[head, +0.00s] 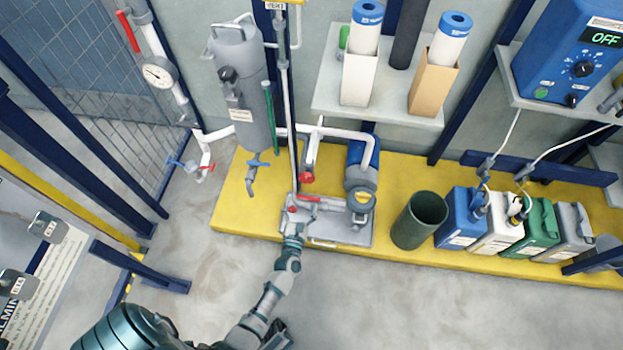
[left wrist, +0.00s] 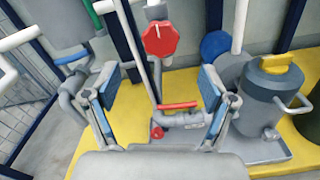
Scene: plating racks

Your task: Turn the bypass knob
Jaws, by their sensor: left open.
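A red lobed knob with a white pointer (left wrist: 160,38) faces me in the left wrist view, above and beyond my fingertips. The same red knob (head: 306,177) shows in the head view on the pipework above the skid. I see no readable label on it. My left gripper (head: 297,222) is over the front of the skid. In the left wrist view my left gripper (left wrist: 160,88) is open, with its two blue-padded fingers wide apart and nothing held. It is apart from the red knob. My right gripper is not in view.
A red lever handle (left wrist: 178,105) and a small red knob (left wrist: 157,132) lie low between the fingers. A grey canister with a yellow top (left wrist: 276,85) stands at the right. A dark green bin (head: 419,220) and several jugs stand on the yellow platform (head: 232,205).

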